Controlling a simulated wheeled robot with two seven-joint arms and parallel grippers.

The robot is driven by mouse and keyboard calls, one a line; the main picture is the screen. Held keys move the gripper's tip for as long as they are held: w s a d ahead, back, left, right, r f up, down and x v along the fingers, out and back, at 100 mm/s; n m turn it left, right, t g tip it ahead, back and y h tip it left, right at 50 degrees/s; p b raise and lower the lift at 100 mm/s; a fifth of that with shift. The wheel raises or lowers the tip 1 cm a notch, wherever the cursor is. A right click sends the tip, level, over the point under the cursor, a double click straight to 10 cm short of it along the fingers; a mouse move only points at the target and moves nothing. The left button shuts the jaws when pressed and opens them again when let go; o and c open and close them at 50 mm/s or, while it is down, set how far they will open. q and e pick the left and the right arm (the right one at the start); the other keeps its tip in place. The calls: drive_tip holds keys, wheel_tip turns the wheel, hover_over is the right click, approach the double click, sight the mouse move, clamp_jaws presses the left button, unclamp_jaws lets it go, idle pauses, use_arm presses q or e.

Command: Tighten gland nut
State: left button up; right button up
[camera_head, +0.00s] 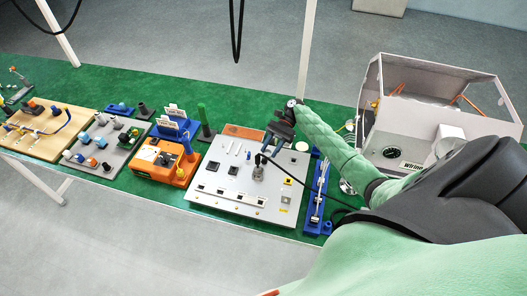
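A small grey fitting that looks like the cable gland (258,172) stands upright on the light grey panel (225,190). A black cable runs from its top to the right across the panel. The gland nut cannot be made out separately at this size. My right gripper (269,146) is over the back part of the panel, just behind and above the fitting. Its fingers are dark and small, and I cannot tell whether they are open or shut, or whether they touch anything. My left gripper is not in view.
On the green table (225,90), an orange box (160,160), a grey board (108,146) and a wooden board (45,128) stand to the left. A blue rail (317,195) lies right of the panel.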

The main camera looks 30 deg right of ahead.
drive_tip(key=x, duration=0.5)
drive_tip(key=shift+s+a+f, duration=0.1)
drive_tip(key=shift+a+f, duration=0.05)
drive_tip(key=shift+a, duration=0.15)
drive_tip(key=c, duration=0.7)
